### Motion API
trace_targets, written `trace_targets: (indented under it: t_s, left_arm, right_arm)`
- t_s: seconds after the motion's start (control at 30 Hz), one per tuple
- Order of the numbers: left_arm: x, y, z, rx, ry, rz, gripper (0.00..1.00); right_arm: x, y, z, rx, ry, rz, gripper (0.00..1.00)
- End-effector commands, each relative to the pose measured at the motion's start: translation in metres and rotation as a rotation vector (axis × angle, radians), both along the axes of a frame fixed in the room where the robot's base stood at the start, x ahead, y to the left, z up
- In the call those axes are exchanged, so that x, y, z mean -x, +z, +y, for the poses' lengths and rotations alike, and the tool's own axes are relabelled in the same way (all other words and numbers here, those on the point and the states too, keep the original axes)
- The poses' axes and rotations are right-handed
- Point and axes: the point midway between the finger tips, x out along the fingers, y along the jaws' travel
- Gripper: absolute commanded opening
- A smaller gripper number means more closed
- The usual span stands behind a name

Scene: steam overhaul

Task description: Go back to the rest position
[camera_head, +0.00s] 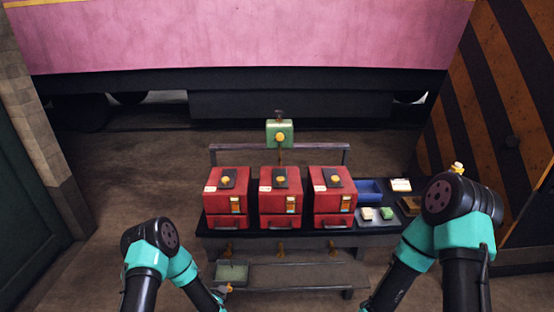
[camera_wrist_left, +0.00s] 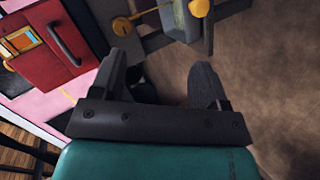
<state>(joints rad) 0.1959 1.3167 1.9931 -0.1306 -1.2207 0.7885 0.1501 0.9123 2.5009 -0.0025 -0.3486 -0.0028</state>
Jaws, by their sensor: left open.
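My left gripper (camera_wrist_left: 162,80) shows in the left wrist view with its two dark fingers apart and nothing between them. In the head view my left arm comes down at the lower left, and its gripper end (camera_head: 222,291) is small and partly lost beside the lower shelf. A red box (camera_wrist_left: 52,48) with a dark handle lies to the left of the fingers in the left wrist view, apart from them. My right arm shows at the right of the head view, and its gripper is out of the frame.
Three red boxes (camera_head: 225,199) (camera_head: 280,199) (camera_head: 333,197) stand in a row on a dark bench (camera_head: 375,238). A blue tray (camera_head: 369,190) sits to their right. A green box (camera_head: 280,132) stands on a post behind. A lower shelf (camera_head: 300,277) runs in front.

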Motion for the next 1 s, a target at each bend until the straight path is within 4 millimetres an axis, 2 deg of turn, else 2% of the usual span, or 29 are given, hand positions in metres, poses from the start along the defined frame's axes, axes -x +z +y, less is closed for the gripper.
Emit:
trace_targets:
  t_s: [0.17, 0.5, 0.6, 0.73, 1.0]
  left_arm:
    - [0.060, 0.024, -0.004, -0.173, -0.235, 0.249, 0.68]
    - [0.208, 0.084, -0.008, -0.346, -0.776, 0.616, 0.68]
    - [0.236, 0.097, -0.008, -0.354, -0.876, 0.663, 0.68]
    - [0.248, 0.102, -0.009, -0.357, -0.925, 0.683, 0.68]
    - [0.248, 0.102, -0.009, -0.357, -0.924, 0.682, 0.68]
  right_arm:
    - [0.000, 0.000, 0.000, 0.000, 0.000, 0.000, 0.64]
    - [0.000, 0.000, 0.000, 0.000, 0.000, 0.000, 0.64]
    - [0.000, 0.000, 0.000, 0.000, 0.000, 0.000, 0.64]
    - [0.000, 0.000, 0.000, 0.000, 0.000, 0.000, 0.64]
    - [0.000, 0.000, 0.000, 0.000, 0.000, 0.000, 0.64]
